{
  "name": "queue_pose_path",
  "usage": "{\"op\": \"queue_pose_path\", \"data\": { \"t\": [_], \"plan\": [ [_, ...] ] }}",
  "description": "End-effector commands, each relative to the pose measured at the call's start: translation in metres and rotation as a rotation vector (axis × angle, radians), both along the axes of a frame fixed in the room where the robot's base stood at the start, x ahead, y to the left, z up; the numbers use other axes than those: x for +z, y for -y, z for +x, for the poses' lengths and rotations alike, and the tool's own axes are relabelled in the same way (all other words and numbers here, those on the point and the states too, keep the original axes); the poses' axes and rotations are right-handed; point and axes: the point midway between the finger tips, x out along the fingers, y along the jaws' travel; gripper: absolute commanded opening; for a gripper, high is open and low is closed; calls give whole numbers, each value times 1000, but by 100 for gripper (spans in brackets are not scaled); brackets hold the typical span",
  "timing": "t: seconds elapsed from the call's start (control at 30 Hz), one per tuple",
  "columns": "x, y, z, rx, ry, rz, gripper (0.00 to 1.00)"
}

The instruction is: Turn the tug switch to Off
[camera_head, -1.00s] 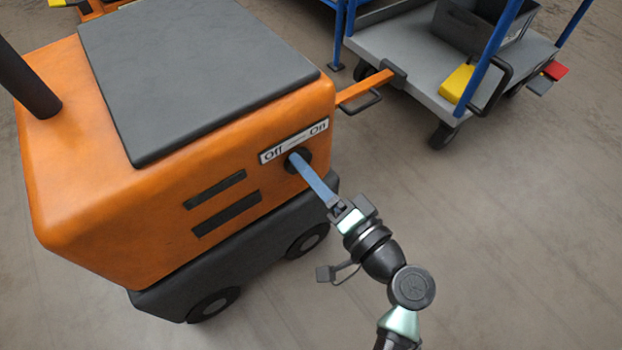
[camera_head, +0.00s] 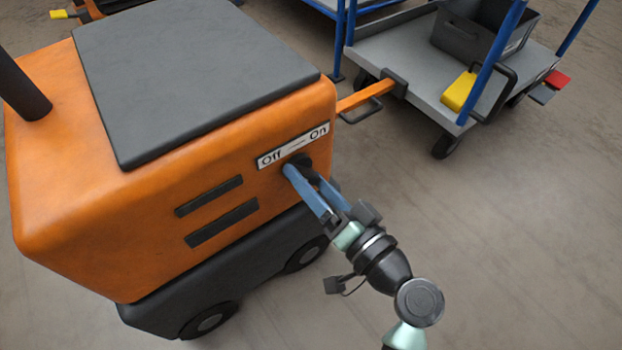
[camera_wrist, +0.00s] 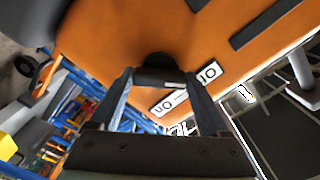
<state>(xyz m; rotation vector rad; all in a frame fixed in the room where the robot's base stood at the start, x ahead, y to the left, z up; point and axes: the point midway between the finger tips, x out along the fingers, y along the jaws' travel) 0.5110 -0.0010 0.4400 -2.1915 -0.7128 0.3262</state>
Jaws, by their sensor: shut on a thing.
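The orange tug (camera_head: 110,200) stands at the left in the head view, with a white label (camera_head: 293,146) reading Off at its left and On at its right. The black tug switch (camera_head: 301,160) sits just under the label, partly hidden by my gripper. In the wrist view the switch (camera_wrist: 158,62) is a round black knob with a bar across it. My gripper (camera_head: 297,171) has its blue fingers on either side of it. In the wrist view my gripper (camera_wrist: 162,78) is shut on the bar of the switch. Which mark the switch points at is not clear.
An orange tow bar (camera_head: 366,97) joins the tug to a grey cart (camera_head: 415,78) with blue posts. The cart carries a dark crate (camera_head: 462,38) and a yellow block (camera_head: 458,91). The floor at the right is clear.

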Motion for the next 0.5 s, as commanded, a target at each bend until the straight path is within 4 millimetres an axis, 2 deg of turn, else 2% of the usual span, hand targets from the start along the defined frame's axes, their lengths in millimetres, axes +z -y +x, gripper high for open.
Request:
{"op": "queue_pose_path", "data": {
  "t": [0.1,0.13,0.2,0.5],
  "plan": [
    [0,2,0,-3,2,-5,24],
    [0,2,0,-3,2,-5,85],
    [0,2,0,-3,2,-5,98],
    [0,2,-2,-2,0,-1,100]
  ]
}}
